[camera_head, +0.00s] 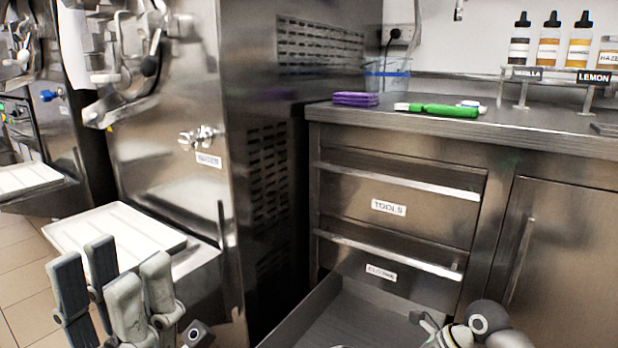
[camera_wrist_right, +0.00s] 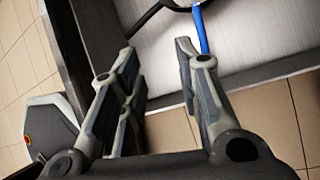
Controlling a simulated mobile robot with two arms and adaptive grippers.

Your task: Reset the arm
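My left gripper (camera_head: 111,262) is in the lower left of the head view, in front of the white tray of the freezer. Its fingers stand apart and hold nothing. My right gripper (camera_head: 432,322) shows only in part at the bottom of the head view, over the right side of an open drawer (camera_head: 330,322). In the right wrist view my right gripper (camera_wrist_right: 155,52) has its fingers spread, with nothing between them.
A blue strip (camera_wrist_right: 199,28) and part of a dark loop lie in the drawer. The steel freezer (camera_head: 165,160) stands left of the drawer cabinet. The counter holds purple sponges (camera_head: 356,99), a green-handled tool (camera_head: 445,110), a clear bin (camera_head: 386,80) and several bottles. Two drawers above are shut.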

